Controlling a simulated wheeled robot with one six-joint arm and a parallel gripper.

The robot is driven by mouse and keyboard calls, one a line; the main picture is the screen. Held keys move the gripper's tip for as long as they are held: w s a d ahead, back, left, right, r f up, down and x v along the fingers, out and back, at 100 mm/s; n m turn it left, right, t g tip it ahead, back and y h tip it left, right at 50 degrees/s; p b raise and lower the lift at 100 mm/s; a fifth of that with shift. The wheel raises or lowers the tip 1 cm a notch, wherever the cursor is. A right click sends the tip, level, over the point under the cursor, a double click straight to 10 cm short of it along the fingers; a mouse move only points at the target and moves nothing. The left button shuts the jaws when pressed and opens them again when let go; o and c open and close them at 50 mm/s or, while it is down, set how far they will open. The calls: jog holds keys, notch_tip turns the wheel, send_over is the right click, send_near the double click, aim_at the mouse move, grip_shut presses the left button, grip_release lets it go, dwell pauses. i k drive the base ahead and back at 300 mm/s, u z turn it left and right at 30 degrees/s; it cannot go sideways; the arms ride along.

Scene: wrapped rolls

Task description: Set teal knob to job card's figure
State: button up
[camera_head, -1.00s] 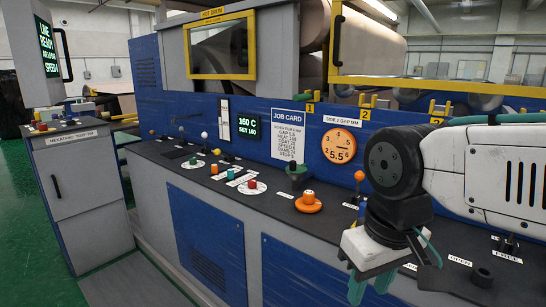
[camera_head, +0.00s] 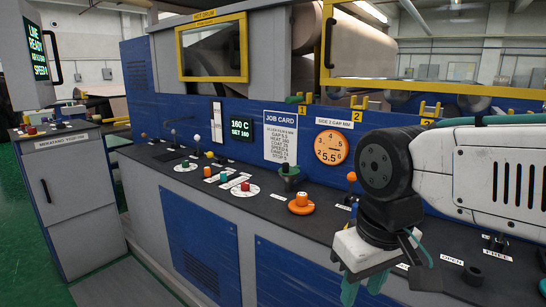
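A teal knob (camera_head: 185,163) sits on a white round dial plate towards the far left of the console. Its pointer and scale are too small to read. A dark green-topped knob (camera_head: 289,171) stands on a black base below the job card. The job card (camera_head: 280,137) is a white sheet on the blue panel; its lines seem to read gap 5.5, heat 160, coat 35 and speed 6, with the rest unclear. My gripper (camera_head: 362,284) hangs at the lower right over the console's front edge, well away from these knobs. Its teal fingers are apart, with nothing seen between them; their tips are partly cut off.
A red knob (camera_head: 245,186) on a white dial, an orange knob (camera_head: 301,203) and an orange-balled lever (camera_head: 351,177) stand on the console. The orange gauge (camera_head: 332,147) reads 5.5. A grey cabinet (camera_head: 74,200) stands left; green floor is clear.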

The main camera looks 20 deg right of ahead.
aim_at(223, 175)
jog(key=z, duration=0.15)
jog(key=k, duration=0.35)
jog(key=u, duration=0.7)
jog(key=i, duration=1.25)
jog(key=z, duration=0.75)
